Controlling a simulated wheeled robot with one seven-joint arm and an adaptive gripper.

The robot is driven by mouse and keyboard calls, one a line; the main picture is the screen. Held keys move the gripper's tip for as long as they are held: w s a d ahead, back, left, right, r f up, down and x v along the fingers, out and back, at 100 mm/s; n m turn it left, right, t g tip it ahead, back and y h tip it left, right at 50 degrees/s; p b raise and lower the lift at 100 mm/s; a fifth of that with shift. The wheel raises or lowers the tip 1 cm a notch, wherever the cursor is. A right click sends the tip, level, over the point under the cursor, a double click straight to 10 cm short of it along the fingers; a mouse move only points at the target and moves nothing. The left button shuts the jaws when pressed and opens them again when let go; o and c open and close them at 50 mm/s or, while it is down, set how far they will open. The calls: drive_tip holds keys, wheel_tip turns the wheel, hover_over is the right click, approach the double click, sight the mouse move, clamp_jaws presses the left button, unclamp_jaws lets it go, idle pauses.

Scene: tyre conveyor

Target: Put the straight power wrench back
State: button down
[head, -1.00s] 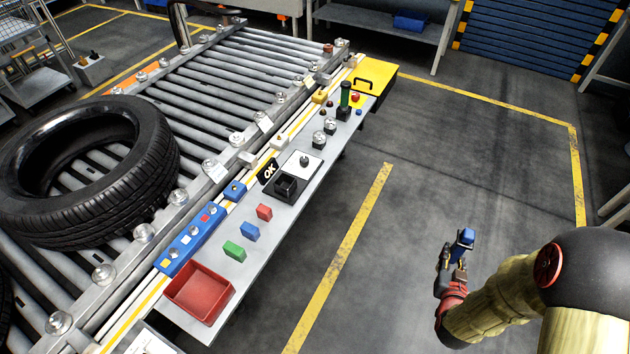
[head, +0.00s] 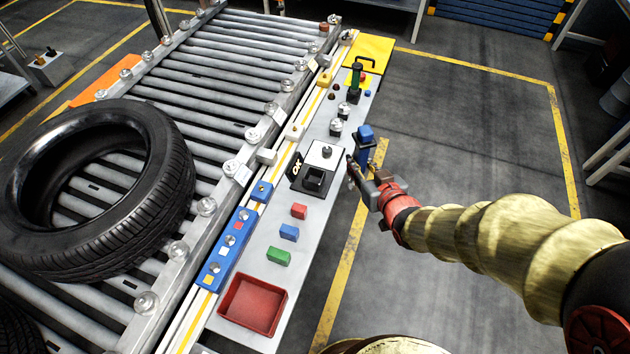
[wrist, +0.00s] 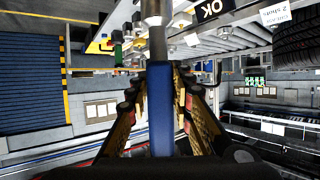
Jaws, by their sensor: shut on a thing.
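The straight power wrench (head: 365,135) has a blue body and is in my gripper (head: 364,168), held upright just off the right edge of the grey side shelf. In the wrist view the wrench's blue body (wrist: 161,115) lies between the two fingers, with a metal shaft extending past them. My gripper is shut on it.
The grey shelf (head: 262,258) also bears red, blue and green blocks, a red tray (head: 253,304), and knobs with a green-topped post (head: 355,80). A tyre (head: 100,190) lies on the roller conveyor at left. The floor right of the shelf is clear.

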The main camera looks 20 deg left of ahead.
drive_tip(key=s+a+r+n+g+y, duration=0.1)
drive_tip(key=s+a+r, duration=0.2)
drive_tip(key=a+r, duration=0.15)
drive_tip(key=w+a+f+b, duration=0.5)
drive_tip(key=w+a+f, duration=0.4)
drive_tip(key=w+f, duration=0.1)
drive_tip(key=shift+a+f+n, duration=0.3)
drive_tip(key=shift+a+f, duration=0.05)
drive_tip(key=shift+f, duration=0.4)
drive_tip(key=shift+f+y+b, duration=0.3)
drive_tip(key=shift+f+b, duration=0.35)
drive_tip(key=shift+b, duration=0.05)
drive_tip(key=c, duration=1.6)
unclamp_jaws()
drive_tip(key=shift+f, duration=0.1)
